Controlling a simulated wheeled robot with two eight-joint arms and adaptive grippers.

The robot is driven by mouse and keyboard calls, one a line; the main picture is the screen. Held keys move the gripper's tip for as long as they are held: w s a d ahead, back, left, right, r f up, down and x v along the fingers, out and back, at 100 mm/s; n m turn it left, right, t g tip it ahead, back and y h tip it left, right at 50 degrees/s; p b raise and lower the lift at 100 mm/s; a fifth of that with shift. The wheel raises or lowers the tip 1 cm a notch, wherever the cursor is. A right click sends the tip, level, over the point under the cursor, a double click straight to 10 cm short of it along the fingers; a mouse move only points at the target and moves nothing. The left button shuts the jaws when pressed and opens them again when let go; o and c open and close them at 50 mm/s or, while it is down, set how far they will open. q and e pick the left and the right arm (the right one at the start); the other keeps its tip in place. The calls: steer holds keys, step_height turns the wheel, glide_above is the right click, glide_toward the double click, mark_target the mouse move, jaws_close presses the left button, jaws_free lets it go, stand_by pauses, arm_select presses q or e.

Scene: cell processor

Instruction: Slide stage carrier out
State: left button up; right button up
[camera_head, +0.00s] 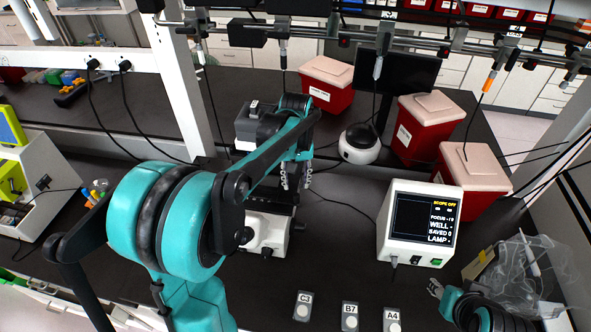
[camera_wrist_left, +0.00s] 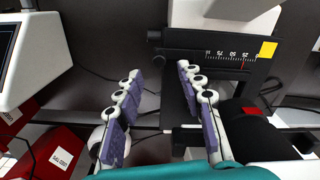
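The microscope (camera_head: 268,232) stands on the dark bench, partly hidden behind my left arm. In the left wrist view its black stage carrier (camera_wrist_left: 215,43) has a white number scale, a small red mark and a yellow tag (camera_wrist_left: 267,50) at its right. My left gripper (camera_head: 296,178) is at the microscope; in the left wrist view (camera_wrist_left: 158,105) its two purple-padded fingers are spread, with the tips just short of the scale's edge. Nothing is clearly held between them. My right gripper (camera_head: 436,288) is low at the right, small and partly out of frame; its opening is unclear.
A white display box (camera_head: 420,225) reading "SCOPE OFF" stands right of the microscope. Labelled pieces C3 (camera_head: 303,306), B7 (camera_head: 350,316) and A4 (camera_head: 391,320) lie at the front. Red bins (camera_head: 425,128) stand behind. A clear bag (camera_head: 525,268) is at the right. Cables cross the bench.

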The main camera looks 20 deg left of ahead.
mark_target(297, 195)
arm_select(q)
steer(key=shift+w+d+f, duration=0.1)
steer(key=shift+f, duration=0.2)
step_height(297, 195, down, 7)
steer(key=shift+r+b, duration=0.1)
steer(key=shift+b, duration=0.3)
steer(key=shift+s, duration=0.2)
jaws_close()
